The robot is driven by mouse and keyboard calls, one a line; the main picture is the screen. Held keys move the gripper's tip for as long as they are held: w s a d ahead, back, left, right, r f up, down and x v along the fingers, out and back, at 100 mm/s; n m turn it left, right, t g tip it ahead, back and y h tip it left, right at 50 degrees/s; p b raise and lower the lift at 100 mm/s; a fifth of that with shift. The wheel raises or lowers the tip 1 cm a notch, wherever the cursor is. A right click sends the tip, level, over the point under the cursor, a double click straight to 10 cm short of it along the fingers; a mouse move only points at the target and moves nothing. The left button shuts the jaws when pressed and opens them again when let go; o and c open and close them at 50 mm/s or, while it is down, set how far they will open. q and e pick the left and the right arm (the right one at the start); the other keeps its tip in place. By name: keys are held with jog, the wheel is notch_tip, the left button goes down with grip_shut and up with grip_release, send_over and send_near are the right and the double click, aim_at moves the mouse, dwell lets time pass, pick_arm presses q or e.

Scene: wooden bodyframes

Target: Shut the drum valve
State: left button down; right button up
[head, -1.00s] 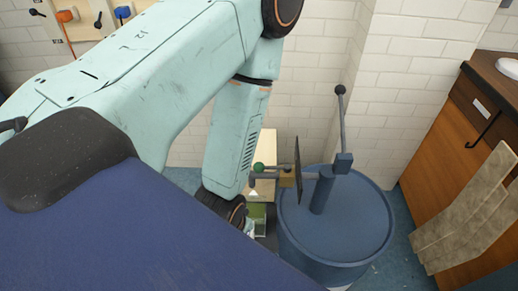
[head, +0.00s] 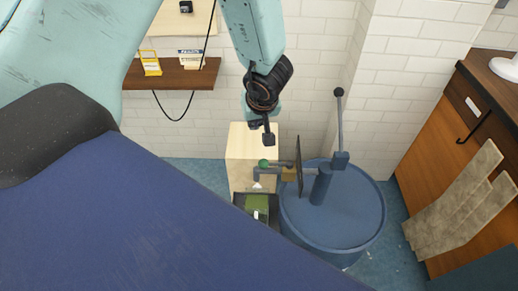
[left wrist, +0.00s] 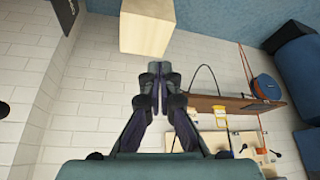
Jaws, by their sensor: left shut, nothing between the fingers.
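The blue drum (head: 350,215) stands on the floor right of centre in the head view. A pipe runs left from its top past a dark upright plate (head: 298,165) and a brass-coloured piece (head: 290,174). It ends in a spout with a green ball knob (head: 263,163). A long lever (head: 340,120) with a dark ball end stands upright from the drum fitting. My left gripper (head: 268,138) points down, just above the green knob in the picture, apart from it. In the left wrist view its fingers (left wrist: 160,95) are shut and empty. My right gripper is not seen.
A dark container with green inside (head: 256,205) is under the spout. A pale wooden block (head: 238,155) stands behind it, also in the left wrist view (left wrist: 146,28). A wall shelf (head: 170,75) is at the back left, a wooden cabinet (head: 425,160) at the right.

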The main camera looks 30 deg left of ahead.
aim_at(274, 164)
pick_arm(q)
jog(key=shift+w+d+f+m+h, duration=0.1)
jog(key=shift+w+d+m+h, duration=0.15)
jog(key=shift+d+h, duration=0.15)
jog(key=shift+w+d+f+m+h, duration=0.15)
jog(key=shift+d+m+h, duration=0.15)
jog(key=shift+d, duration=0.2)
jog(key=shift+r, duration=0.1)
notch_tip(274, 164, down, 10)
jog(key=b, duration=0.8)
jog(key=shift+s+d, duration=0.15)
jog(key=shift+s, duration=0.1)
